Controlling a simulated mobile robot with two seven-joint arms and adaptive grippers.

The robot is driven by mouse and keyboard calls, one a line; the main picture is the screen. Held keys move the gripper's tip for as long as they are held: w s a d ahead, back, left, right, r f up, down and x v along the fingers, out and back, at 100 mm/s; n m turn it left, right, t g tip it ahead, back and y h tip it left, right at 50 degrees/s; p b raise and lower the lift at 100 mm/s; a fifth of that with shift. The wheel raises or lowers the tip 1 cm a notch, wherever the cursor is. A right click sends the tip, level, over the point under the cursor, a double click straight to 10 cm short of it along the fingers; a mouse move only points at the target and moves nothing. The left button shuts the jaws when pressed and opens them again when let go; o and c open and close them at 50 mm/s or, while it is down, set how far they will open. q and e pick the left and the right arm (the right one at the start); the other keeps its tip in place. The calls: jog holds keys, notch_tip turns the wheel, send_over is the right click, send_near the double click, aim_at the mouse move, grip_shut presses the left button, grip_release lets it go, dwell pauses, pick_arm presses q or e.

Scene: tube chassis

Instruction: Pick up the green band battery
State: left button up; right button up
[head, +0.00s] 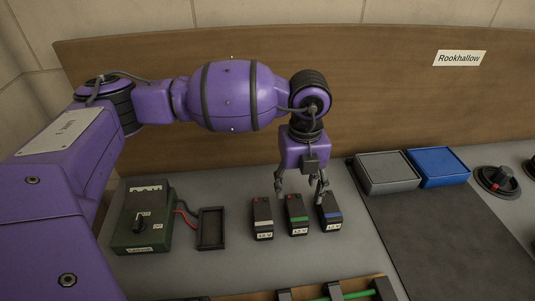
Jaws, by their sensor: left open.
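The green band battery (296,215) stands in the middle of a short row on the grey bench. It is dark with a red cap spot and a green stripe above a white label. A white or grey band battery (262,218) is to its left and a blue band battery (330,212) to its right. My left gripper (300,198) points down over the row with its fingers apart. One finger is near the green battery's upper left and the other overlaps the blue battery. Whether the fingers touch anything is unclear. My right gripper is out of view.
A green box with a dial (143,222) and a black empty holder (211,229) wired to it are at left. A grey tray (387,173) and blue tray (437,167) are at right by a dark mat (430,235). A wooden rack with green tubes (333,292) is at front.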

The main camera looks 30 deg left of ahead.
aim_at(297, 208)
pick_arm(q)
jog(key=f, duration=0.3)
jog(key=shift+s+d+f, duration=0.15)
jog(key=shift+s+d, duration=0.1)
jog(key=shift+s, duration=0.15)
notch_tip(297, 208, down, 4)
jog(key=shift+s+d+f, duration=0.1)
grip_shut()
